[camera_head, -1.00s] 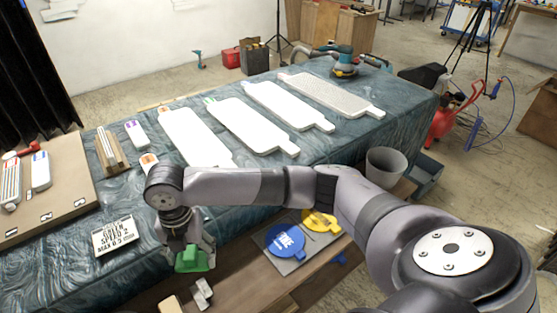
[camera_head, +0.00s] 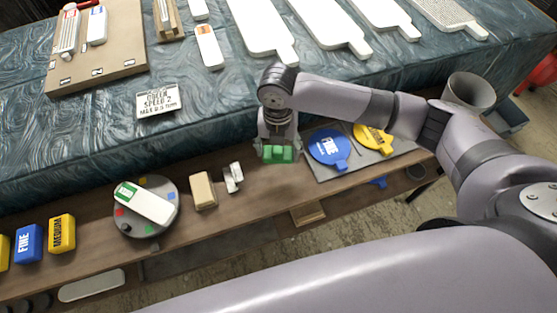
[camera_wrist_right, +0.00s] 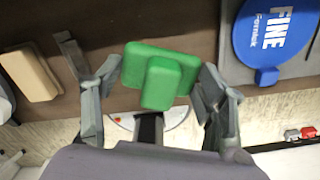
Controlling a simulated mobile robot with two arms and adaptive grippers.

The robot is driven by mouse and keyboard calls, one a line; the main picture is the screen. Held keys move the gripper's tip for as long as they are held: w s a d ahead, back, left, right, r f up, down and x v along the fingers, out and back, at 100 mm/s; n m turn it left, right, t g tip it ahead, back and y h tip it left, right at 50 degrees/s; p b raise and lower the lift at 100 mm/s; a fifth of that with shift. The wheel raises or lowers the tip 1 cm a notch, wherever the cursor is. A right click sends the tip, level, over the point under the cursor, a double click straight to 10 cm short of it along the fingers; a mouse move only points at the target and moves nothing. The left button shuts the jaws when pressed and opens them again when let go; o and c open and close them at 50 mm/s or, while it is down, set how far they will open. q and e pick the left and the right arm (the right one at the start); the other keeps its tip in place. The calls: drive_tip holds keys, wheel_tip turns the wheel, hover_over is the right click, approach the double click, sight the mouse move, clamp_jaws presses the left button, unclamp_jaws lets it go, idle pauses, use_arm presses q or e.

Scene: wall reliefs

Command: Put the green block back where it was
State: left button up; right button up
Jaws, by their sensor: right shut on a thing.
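My right gripper (camera_head: 277,150) is shut on the green block (camera_head: 278,154), above the wooden shelf (camera_head: 262,185) that runs along the front of the cloth-covered table. The right wrist view shows the green block (camera_wrist_right: 160,78) with its raised middle part between the two fingers of the right gripper (camera_wrist_right: 158,92). What lies directly beneath the block is hidden. A blue FINE block (camera_head: 28,243) and a yellow MEDIUM block (camera_head: 62,233) stand on the shelf at the left. Another yellow block (camera_head: 4,252) is cut by the picture edge. My left gripper is not in view.
A round grey disc (camera_head: 130,222) bears a white piece with a green label. A beige block (camera_head: 203,190) and a grey metal piece (camera_head: 233,177) lie left of the gripper. Blue (camera_head: 328,149) and yellow (camera_head: 374,138) paddles lie right.

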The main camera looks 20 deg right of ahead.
sight(278, 168)
drive_tip(key=shift+f, duration=0.9)
wheel_tip(278, 168, down, 4)
drive_tip(key=shift+f, duration=0.1)
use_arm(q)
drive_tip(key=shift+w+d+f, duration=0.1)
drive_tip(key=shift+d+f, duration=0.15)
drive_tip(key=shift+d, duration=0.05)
use_arm(e)
drive_tip(key=shift+f, duration=0.1)
drive_tip(key=shift+f, duration=0.15)
drive_tip(key=o, duration=1)
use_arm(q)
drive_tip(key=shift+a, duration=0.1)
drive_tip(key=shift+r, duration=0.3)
use_arm(e)
wheel_tip(278, 168, up, 12)
drive_tip(key=shift+r, duration=0.2)
